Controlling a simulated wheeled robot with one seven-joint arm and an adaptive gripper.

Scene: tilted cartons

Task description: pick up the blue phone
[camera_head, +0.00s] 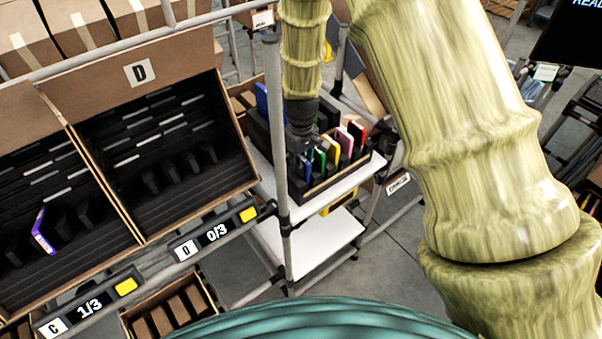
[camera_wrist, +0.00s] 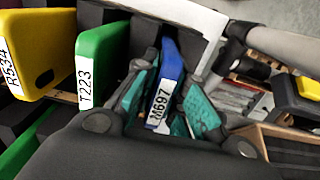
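The blue phone (camera_wrist: 168,75), labelled M697, stands on edge in the wrist view between the two fingers of my gripper (camera_wrist: 167,90). The teal-padded fingers are on either side of it, apart from each other, with a narrow gap visible on the right. I see no firm contact. In the head view my gripper (camera_head: 300,140) is over the near left end of the dark phone rack (camera_head: 308,192), hiding part of it. A small blue piece (camera_head: 306,170) shows just below the gripper.
A green phone (camera_wrist: 95,65) labelled T223 and a yellow phone (camera_wrist: 32,55) labelled R534 stand close on the left. The rack sits on a white shelf (camera_head: 318,236). A frame post (camera_head: 275,130) and carton D (camera_head: 190,75) are left of my gripper.

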